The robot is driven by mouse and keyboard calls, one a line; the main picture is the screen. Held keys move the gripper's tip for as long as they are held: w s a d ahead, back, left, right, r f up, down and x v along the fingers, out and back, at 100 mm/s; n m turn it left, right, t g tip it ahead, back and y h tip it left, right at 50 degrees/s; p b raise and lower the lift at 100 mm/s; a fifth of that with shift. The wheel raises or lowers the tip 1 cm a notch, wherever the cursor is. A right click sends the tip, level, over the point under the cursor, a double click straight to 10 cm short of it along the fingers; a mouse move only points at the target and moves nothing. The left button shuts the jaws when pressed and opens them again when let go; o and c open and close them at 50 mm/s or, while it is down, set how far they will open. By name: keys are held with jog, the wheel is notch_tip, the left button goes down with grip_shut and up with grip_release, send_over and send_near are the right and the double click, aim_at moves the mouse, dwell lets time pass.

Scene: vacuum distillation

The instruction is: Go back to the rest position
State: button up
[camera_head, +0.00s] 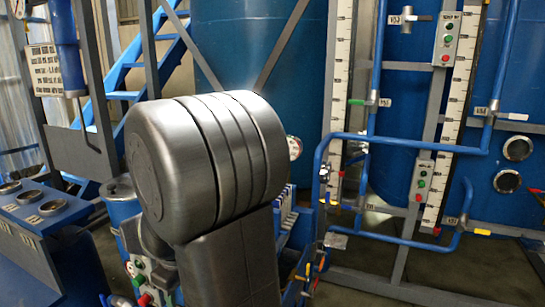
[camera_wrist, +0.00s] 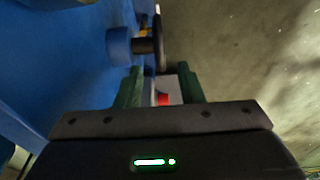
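My gripper (camera_wrist: 160,88) shows in the wrist view with its two green fingers apart. A pale grey piece with a red button (camera_wrist: 163,99) shows in the gap between the fingers; I see no clear contact with either. A dark round handwheel (camera_wrist: 159,45) on a blue pipe stub lies just beyond the fingertips. In the head view my large grey arm joint fills the middle and hides what is behind it; my gripper is not visible there.
Blue tanks (camera_head: 395,165) and blue pipes (camera_head: 410,143) with valves stand at right. Button boxes (camera_head: 446,40) hang on posts. A blue console (camera_head: 40,212) with round gauges is at left. In the wrist view, bare floor (camera_wrist: 250,60) lies to the right.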

jog(key=f, duration=0.2)
jog(key=f+b, duration=0.1)
jog(key=f, duration=0.2)
jog(key=a+f, duration=0.1)
jog(key=f, duration=0.1)
jog(key=shift+w+f, duration=0.2)
jog(key=shift+f, duration=0.15)
jog(key=shift+r, duration=0.1)
